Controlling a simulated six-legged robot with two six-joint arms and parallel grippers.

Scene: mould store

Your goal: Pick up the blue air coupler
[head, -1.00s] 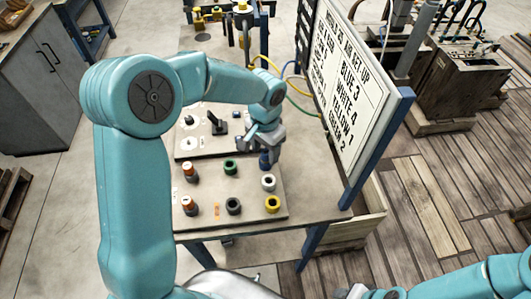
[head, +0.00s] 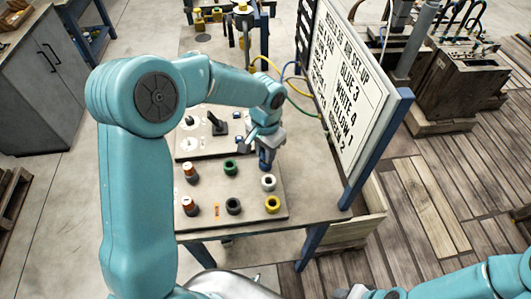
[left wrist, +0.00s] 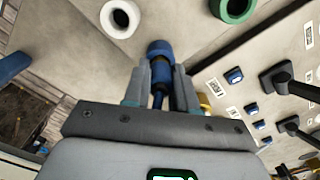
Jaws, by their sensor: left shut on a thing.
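The blue air coupler (head: 265,163) is at the back right of the grey coupler board (head: 213,187), behind the white ring-shaped coupler (head: 268,182). My left gripper (head: 266,150) reaches down over it from above. In the left wrist view, the blue coupler (left wrist: 160,50) sits between the two fingers of my left gripper (left wrist: 160,72), which are shut on it. The coupler's lower end is hard to make out, so I cannot tell whether it touches the board. My right gripper (head: 358,292) is at the bottom edge, partly cut off, its jaws unclear.
Green (head: 230,167), black (head: 233,205) and yellow (head: 272,204) couplers stand on the board, with two orange-topped cylinders at its left. A lettered sign board (head: 350,90) rises at the table's right edge. A panel with a black handle (head: 215,124) lies behind.

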